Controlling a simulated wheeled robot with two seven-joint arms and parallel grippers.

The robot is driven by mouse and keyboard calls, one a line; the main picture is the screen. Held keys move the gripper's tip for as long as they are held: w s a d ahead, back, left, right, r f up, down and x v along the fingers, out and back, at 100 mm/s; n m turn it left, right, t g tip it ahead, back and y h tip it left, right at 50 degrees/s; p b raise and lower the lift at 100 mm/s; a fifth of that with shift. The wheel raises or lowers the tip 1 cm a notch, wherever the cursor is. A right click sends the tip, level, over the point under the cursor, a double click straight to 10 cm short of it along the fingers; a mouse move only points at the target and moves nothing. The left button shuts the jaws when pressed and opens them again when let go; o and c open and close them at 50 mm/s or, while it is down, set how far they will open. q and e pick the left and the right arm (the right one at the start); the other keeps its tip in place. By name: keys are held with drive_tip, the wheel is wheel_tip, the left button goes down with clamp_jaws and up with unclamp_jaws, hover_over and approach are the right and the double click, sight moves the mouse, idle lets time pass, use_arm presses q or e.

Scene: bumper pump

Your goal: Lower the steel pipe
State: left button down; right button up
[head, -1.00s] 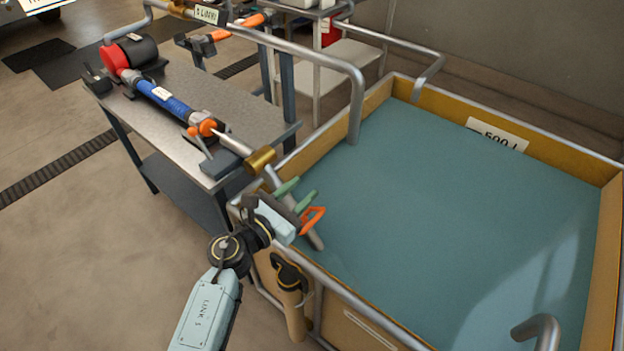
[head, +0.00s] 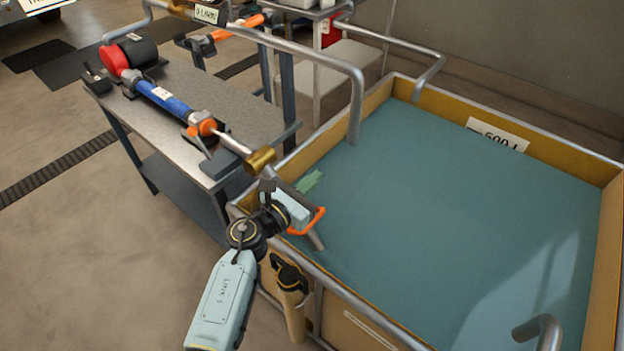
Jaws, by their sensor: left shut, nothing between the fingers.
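A short steel pipe (head: 315,239) slants down from a brass fitting (head: 260,161) over the near left corner of the teal-filled tank (head: 440,200). Its middle is hidden behind my left gripper. An orange handle (head: 321,215) shows beside the pipe's lower part, partly covered by the gripper. My left gripper (head: 311,181) is shut and empty, with its green fingertips just beyond the pipe, over the tank. I cannot tell whether it touches the pipe. My right gripper is not in view.
A steel bench (head: 240,104) at the left carries a blue pump body (head: 168,98) with a red and black motor (head: 131,57). Bent grey rails (head: 355,100) rise at the tank's edge. A tan holder (head: 293,308) hangs on the tank's near side.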

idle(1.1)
use_arm(q)
drive_tip(key=c, duration=1.4)
unclamp_jaws()
drive_tip(key=shift+c, duration=0.2)
drive_tip(key=v, duration=1.3)
